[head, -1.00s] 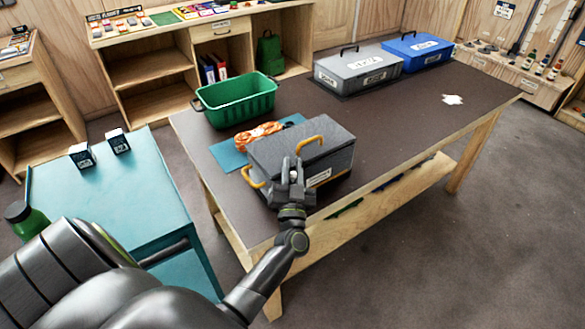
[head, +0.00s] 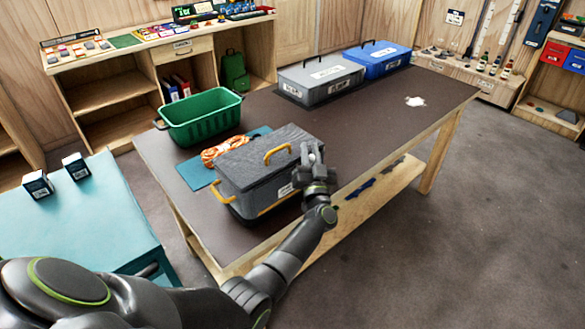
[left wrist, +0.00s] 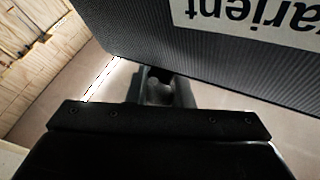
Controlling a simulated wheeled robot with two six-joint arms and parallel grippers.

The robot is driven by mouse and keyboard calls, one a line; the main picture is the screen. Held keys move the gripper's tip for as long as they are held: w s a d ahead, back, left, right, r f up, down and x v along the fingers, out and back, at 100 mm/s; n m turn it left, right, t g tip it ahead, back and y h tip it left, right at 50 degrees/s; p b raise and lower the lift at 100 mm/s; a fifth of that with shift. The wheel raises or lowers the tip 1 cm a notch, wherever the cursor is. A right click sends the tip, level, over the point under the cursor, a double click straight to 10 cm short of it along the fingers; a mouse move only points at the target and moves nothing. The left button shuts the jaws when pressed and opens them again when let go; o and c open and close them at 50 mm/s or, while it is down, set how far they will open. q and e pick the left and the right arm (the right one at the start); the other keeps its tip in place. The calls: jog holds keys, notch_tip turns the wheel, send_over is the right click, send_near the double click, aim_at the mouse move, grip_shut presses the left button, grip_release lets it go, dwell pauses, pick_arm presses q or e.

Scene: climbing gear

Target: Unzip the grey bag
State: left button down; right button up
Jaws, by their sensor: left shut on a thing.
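The grey bag (head: 262,186) sits near the front left of the brown table. It is a boxy bag with yellow handles and a white label on its front. My left gripper (head: 312,151) is at the upper right end of the bag, shut on what seems to be its zip pull, which the fingers hide. In the left wrist view the fingers (left wrist: 163,88) are close beside the bag's dark ribbed side (left wrist: 240,62) and its label. How far the zip is open is too small to tell. My right gripper is not in view.
A green crate (head: 203,122) and a coil of orange rope (head: 220,152) on a blue mat stand behind the bag. A grey case (head: 320,84) and a blue case (head: 377,63) are at the far end. A teal cabinet (head: 85,220) stands left.

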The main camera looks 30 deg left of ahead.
aim_at(319, 148)
pick_arm(q)
jog(key=shift+w+d+b, duration=0.3)
jog(key=shift+w, duration=0.45)
jog(key=shift+w+d+b, duration=0.3)
jog(key=shift+w, duration=0.45)
jog(key=c, duration=1.3)
grip_release()
